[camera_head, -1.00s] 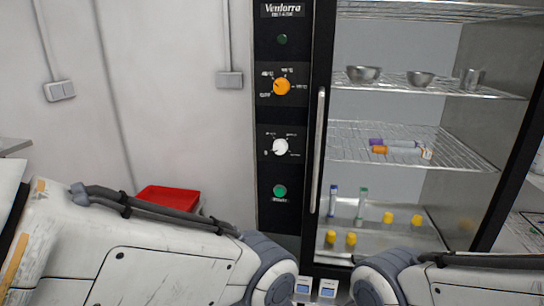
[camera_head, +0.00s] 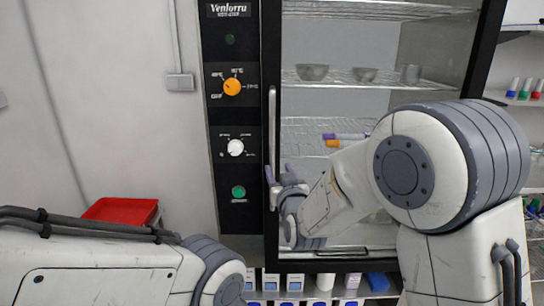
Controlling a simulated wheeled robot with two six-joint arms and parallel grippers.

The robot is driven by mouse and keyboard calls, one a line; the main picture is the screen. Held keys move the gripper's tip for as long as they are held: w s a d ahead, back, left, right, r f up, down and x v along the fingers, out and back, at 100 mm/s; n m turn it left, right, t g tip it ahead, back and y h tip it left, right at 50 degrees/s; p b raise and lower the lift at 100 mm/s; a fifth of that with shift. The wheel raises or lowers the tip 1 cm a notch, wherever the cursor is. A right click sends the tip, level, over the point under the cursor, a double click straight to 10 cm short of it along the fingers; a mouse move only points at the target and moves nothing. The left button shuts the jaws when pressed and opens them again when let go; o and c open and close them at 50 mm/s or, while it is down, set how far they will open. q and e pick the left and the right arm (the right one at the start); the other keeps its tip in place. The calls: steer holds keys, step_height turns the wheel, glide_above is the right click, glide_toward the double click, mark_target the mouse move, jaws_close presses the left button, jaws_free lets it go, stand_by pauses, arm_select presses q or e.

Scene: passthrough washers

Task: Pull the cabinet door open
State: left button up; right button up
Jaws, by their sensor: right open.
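The cabinet door (camera_head: 276,60) has a dark frame with glass and looks shut. Its long vertical metal handle (camera_head: 272,120) runs down the left side of the door. My right gripper (camera_head: 281,175) is open at the lower part of the handle, with its fingers pointing up and left. One finger shows to the left of the handle and one to the right, so the handle appears to lie between them; contact cannot be told. My right arm hides the lower right of the door. My left arm shows at the lower left, but its gripper is out of view.
A control panel (camera_head: 231,130) with an orange knob (camera_head: 232,87) and a white knob (camera_head: 236,148) is left of the door. Metal bowls (camera_head: 312,72) stand on a wire shelf inside. A red tray (camera_head: 120,211) is at lower left. Small boxes (camera_head: 295,282) line a shelf below.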

mark_target(272, 157)
steer(key=w+p, duration=0.1)
steer(key=w, duration=0.2)
steer(key=w+a+p, duration=0.1)
steer(key=w, duration=0.2)
steer(key=w+a+p, duration=0.1)
steer(key=w, duration=0.2)
steer(key=shift+w, duration=0.3)
jaws_close()
stand_by(1.0)
